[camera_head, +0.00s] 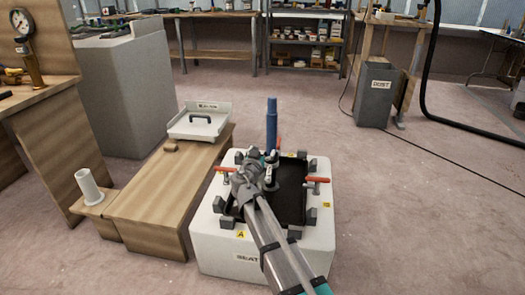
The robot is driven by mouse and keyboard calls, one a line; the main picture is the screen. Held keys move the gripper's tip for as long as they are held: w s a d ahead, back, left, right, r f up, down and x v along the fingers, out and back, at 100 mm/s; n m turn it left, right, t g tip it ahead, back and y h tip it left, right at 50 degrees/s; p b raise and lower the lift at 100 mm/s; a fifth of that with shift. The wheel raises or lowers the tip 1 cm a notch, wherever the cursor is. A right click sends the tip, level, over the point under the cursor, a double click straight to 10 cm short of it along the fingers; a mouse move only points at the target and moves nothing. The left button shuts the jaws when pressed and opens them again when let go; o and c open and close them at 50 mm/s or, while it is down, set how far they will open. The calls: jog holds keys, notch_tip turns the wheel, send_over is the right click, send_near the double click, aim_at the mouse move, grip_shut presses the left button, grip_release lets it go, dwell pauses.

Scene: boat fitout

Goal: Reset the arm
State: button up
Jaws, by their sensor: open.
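My arm reaches up from the bottom of the head view over a white block (215,258) with a lettered label on its front. My gripper (271,180) is open over the dark panel (291,195) in the top of the block. The arm's wrist partly hides the fingers, and I see nothing held between them. Whether the fingertips touch the panel is unclear. Red-handled clamps (317,180) and several dark grey blocks surround the panel. A blue upright cylinder (271,123) stands just behind the gripper.
A wooden bench (165,195) left of the white block carries a white tray (180,131) with a dark handle. A white tube (89,186) stands on a low wooden stand. A grey dust bin (375,93) stands back right.

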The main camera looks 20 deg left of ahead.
dwell(0.7)
jog(key=d+f+m+g+h+p, duration=0.2)
jog(key=d+g+h+p, duration=0.2)
jog(key=d, duration=1.3)
jog(key=d+f+m+g+h+p, duration=0.1)
jog(key=d+m+g+h+p, duration=0.2)
jog(key=d, duration=1.4)
jog(key=s+d+n+g+y+p, duration=0.45)
jog(key=s+d+g+p, duration=0.5)
jog(key=s+d, duration=0.85)
notch_tip(320, 180, up, 37)
jog(key=a+g+p, duration=0.1)
jog(key=p, duration=3.5)
jog(key=shift+s+a+m+y, duration=0.2)
jog(key=shift+s+m+y, duration=0.15)
jog(key=shift+s, duration=0.05)
jog(key=shift+a+r+g, duration=0.1)
jog(key=shift+g, duration=0.15)
